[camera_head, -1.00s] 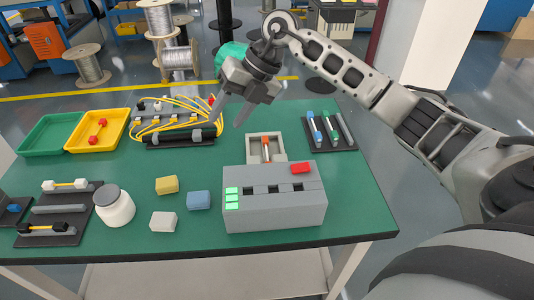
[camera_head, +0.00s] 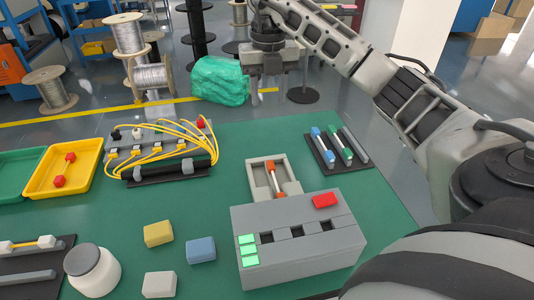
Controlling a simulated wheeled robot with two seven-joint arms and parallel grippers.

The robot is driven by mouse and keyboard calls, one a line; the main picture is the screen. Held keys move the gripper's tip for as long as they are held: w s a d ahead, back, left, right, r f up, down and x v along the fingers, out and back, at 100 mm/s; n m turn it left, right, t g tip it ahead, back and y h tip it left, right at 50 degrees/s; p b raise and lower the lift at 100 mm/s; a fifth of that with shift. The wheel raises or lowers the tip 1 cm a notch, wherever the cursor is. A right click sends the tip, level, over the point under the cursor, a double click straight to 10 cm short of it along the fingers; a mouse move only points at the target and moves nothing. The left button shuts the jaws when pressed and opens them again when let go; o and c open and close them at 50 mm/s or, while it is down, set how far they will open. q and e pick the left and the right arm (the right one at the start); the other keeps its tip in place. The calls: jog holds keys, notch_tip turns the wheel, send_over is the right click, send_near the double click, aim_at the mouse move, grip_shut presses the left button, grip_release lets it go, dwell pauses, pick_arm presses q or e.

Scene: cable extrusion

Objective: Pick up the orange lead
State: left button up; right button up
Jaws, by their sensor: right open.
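The orange lead (camera_head: 275,180) has orange end blocks and a pale middle. It lies in a small beige tray (camera_head: 292,187) at the back of the grey box. My right gripper (camera_head: 279,90) is open and empty, pointing down above and behind the tray, apart from the lead. My left gripper is not in view.
The grey box (camera_head: 300,240) with green and red buttons stands in front of the tray. A dark rack (camera_head: 322,150) with blue and green leads is to the right. A board with yellow cables (camera_head: 165,150), a yellow tray (camera_head: 62,172), loose blocks (camera_head: 200,250) and a white jar (camera_head: 92,270) are to the left.

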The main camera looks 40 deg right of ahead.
jog(key=b, duration=0.3)
send_over(271, 165)
notch_tip(271, 165, down, 5)
jog(key=f, duration=0.9)
jog(key=shift+w+a+f, duration=0.25)
jog(key=shift+w+f, duration=0.1)
jog(key=shift+f, duration=0.05)
jog(key=shift+s+d+f, duration=0.1)
jog(key=shift+s+f, duration=0.1)
jog(key=shift+f, duration=1.15)
jog(key=shift+s+d+f, duration=0.1)
jog(key=shift+s+f, duration=0.1)
jog(key=shift+f, duration=1.15)
grip_shut()
